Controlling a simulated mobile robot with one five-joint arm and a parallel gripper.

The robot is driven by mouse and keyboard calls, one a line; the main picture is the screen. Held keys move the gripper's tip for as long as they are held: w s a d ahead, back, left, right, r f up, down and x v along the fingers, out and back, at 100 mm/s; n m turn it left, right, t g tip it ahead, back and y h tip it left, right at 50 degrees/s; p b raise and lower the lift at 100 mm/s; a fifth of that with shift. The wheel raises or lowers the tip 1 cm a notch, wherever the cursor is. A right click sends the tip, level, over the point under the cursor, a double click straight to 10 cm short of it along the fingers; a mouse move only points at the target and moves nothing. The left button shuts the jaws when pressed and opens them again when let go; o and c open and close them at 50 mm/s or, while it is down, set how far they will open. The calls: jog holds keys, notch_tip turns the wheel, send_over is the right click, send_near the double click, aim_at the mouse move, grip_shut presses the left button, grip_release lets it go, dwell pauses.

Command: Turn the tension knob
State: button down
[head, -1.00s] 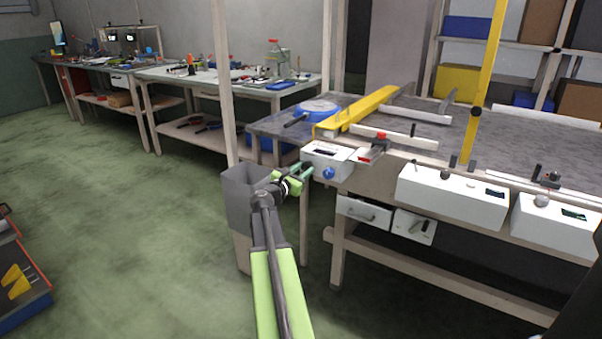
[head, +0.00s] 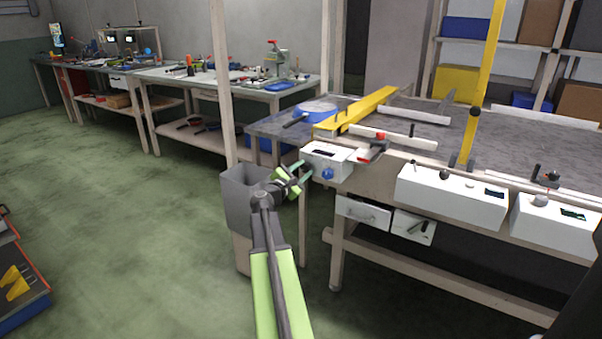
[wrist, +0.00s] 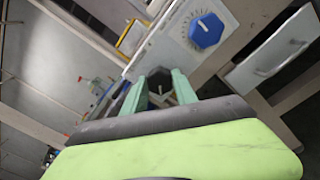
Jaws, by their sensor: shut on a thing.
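My gripper (head: 306,168) is at the left end of the white control box (head: 327,161) on the front edge of the table. In the wrist view its two green fingers (wrist: 160,80) stand on either side of a dark grey, six-sided knob (wrist: 160,86) with a light pointer mark, and hold it. The fingers partly hide this knob. A blue six-sided knob (wrist: 206,30) with a white pointer sits on a marked dial on the box, right of the fingers and apart from them. In the head view the blue knob (head: 327,173) is on the box's front face.
A drawer (head: 362,213) with a handle lies below the box. More white control boxes (head: 452,195) line the table edge to the right.

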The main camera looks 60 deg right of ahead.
jog(key=shift+w, duration=0.1)
jog(key=c, duration=1)
grip_release()
jog(key=shift+o, duration=0.2)
jog(key=a, duration=1.7)
jog(key=shift+a+f, duration=0.15)
jog(key=shift+a, duration=0.05)
